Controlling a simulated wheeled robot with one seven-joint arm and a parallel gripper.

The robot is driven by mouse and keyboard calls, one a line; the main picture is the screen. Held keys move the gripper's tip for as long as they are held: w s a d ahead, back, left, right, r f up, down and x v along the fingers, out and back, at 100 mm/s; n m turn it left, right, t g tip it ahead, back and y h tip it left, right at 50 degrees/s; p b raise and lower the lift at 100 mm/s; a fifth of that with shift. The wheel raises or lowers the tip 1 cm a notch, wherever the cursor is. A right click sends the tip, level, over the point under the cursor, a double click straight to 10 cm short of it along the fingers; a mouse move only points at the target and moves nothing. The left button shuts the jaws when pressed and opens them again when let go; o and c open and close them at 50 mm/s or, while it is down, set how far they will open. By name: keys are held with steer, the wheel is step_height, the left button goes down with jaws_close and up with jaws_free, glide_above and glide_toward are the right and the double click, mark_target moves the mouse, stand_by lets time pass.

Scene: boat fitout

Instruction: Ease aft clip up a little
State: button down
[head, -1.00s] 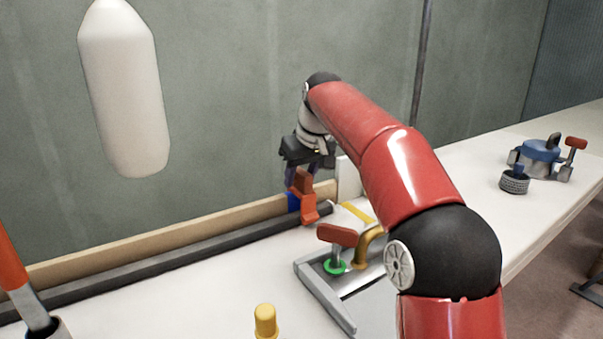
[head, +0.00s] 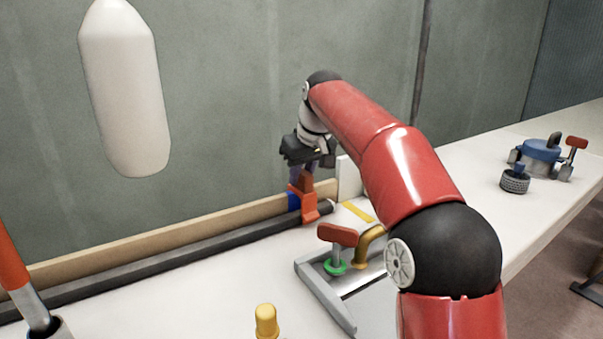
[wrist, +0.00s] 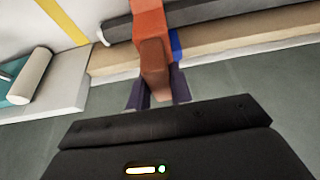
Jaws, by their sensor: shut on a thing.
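The aft clip is an orange-red clip (head: 307,200) near the right end of the dark rail, by the wooden strip, in the head view. It also shows at the top middle of the wrist view (wrist: 152,50), with its brown-red tab pointing towards my gripper. My gripper (head: 304,172) is above the clip and shut on its tab; the dark fingers show on both sides of the tab in the wrist view (wrist: 158,95). A blue patch (head: 293,201) shows beside the clip. The contact between clip and rail is partly hidden.
The dark rail (head: 150,262) and wooden strip (head: 130,245) run along the bench's back. A valve with a red handle (head: 337,236) and a brass pipe (head: 370,243) stand to the front right. A white fender (head: 125,95) hangs at left. A yellow-capped post (head: 266,320) stands in front.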

steer(key=shift+r+p, duration=0.55)
steer(key=shift+r, duration=0.2)
steer(key=c, duration=1.2)
jaws_free()
steer(key=shift+f, duration=0.1)
steer(key=shift+o, duration=0.2)
